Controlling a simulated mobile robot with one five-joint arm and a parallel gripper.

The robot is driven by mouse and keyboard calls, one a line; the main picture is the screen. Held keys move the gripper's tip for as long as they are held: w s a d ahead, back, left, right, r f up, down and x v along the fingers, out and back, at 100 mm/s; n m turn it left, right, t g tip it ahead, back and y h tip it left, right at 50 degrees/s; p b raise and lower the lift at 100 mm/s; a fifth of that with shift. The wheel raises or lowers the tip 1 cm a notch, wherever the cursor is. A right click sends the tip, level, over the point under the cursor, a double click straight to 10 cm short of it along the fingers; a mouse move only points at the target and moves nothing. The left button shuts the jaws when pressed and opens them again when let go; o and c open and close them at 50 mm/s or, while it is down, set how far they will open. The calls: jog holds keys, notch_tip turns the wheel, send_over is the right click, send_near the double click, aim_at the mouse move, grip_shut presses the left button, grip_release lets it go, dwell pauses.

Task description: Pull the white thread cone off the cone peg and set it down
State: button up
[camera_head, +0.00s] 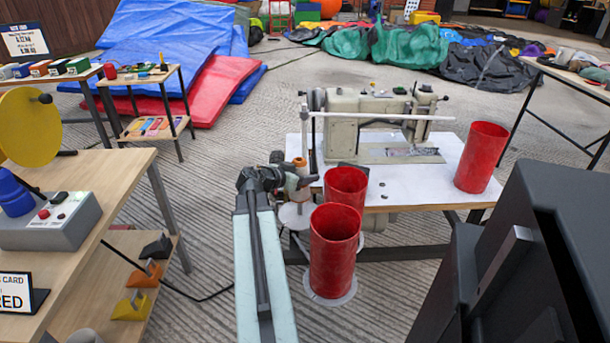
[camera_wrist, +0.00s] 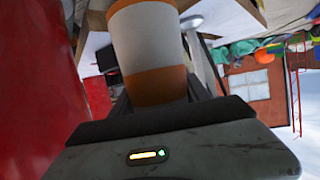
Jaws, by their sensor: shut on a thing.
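The thread cone, white with orange bands at its ends, stands roughly upright in the head view (camera_head: 299,179), just left of the sewing table's edge. It fills the upper middle of the wrist view (camera_wrist: 148,40). My gripper (camera_head: 292,180) is shut on it, with a dark finger on each side in the wrist view (camera_wrist: 160,92). A pale round disc (camera_head: 294,216) of the thread stand is below it. The cone peg is hidden, so I cannot tell whether the cone is still around it.
Two large red cylinders (camera_head: 335,250) stand close right of my gripper. A third red cylinder (camera_head: 481,158) stands on the white sewing table (camera_head: 420,185), by the sewing machine (camera_head: 375,115). A wooden table (camera_head: 100,185) is at left. Open floor (camera_head: 225,150) lies between.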

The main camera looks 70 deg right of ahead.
aim_at(305, 164)
jog(key=shift+r, duration=0.15)
jog(key=shift+r+p, duration=1.9)
jog(key=shift+p, duration=0.05)
